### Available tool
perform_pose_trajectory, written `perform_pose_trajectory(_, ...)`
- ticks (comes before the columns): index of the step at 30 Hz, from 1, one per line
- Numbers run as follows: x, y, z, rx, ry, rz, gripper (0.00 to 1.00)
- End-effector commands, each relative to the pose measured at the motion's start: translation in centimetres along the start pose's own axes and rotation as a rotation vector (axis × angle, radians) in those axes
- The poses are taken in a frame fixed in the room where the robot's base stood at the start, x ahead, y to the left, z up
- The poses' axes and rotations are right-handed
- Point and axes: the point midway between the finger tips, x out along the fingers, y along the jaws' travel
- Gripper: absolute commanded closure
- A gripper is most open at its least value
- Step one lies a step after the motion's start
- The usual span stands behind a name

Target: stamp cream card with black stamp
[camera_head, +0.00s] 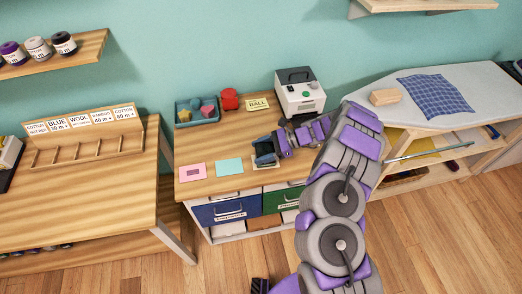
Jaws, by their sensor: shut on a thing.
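My gripper (266,152) is over the front right part of the middle desk, its jaws pointing down. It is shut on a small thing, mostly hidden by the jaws. I cannot make out that thing's shape or colour well enough to name it as the black stamp. I cannot clearly pick out a cream card. A pale yellow card (257,104) with print is at the back of the desk.
A blue tray (183,123) with small coloured things and a red object (229,99) are at the desk's back left. A white machine (300,94) stands behind my gripper. Blue (226,211) and green (283,200) drawers are below. Bare wood (212,148) shows between tray and cards.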

Motion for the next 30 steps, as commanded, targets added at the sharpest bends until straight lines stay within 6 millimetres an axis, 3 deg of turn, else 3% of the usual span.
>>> perform_pose_trajectory(22, 0.0, 0.0, -0.1, 0.001, 0.001, 0.001, 0.61)
perform_pose_trajectory(30, -0.8, 0.0, 1.7, -0.001, 0.001, -0.001, 0.61)
